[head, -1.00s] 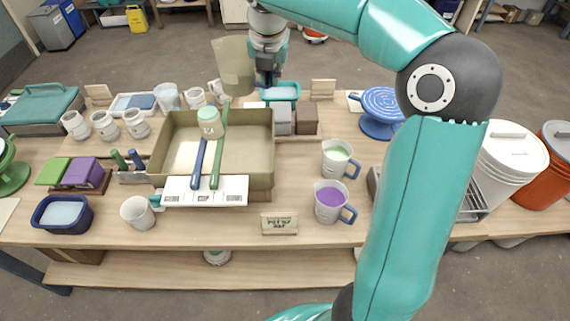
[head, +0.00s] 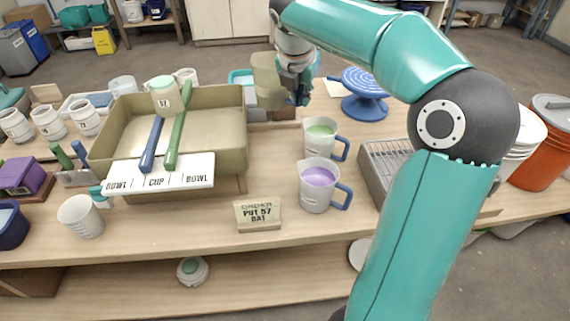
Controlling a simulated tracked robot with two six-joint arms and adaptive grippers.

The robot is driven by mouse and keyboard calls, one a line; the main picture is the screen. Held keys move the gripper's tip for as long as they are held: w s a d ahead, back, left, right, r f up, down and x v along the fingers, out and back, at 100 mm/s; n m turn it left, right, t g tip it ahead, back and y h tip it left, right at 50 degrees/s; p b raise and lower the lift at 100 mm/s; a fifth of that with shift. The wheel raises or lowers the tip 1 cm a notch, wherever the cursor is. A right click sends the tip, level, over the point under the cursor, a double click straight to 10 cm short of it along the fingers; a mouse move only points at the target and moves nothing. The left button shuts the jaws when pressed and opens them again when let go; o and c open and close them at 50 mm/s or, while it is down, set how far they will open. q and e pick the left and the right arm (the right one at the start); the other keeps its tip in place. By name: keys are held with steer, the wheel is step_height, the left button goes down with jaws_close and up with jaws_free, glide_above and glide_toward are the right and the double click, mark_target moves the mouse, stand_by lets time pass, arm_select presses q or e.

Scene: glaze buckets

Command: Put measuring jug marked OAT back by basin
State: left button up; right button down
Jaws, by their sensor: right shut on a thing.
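My right gripper (head: 294,88) is shut on a beige jug (head: 267,80) and holds it behind the right end of the big olive basin (head: 230,150). No marking on this jug can be read. Two white measuring jugs with blue handles stand right of the basin: one with pale green liquid (head: 318,146), one with purple liquid (head: 314,198) nearer the front. Their markings are too small to read. My left gripper is not in view.
A blue turntable (head: 364,92) and a wire rack (head: 385,165) stand to the right. Several white cups stand left.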

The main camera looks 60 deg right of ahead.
step_height(320, 180, down, 19)
steer(key=b, duration=0.3)
steer(key=shift+b, duration=0.4)
steer(key=shift+f, duration=0.1)
steer(key=c, duration=1.2)
jaws_free()
steer(key=shift+a+r, duration=0.15)
steer(key=shift+r, duration=0.4)
steer(key=p+v, duration=0.2)
steer(key=v, duration=0.9)
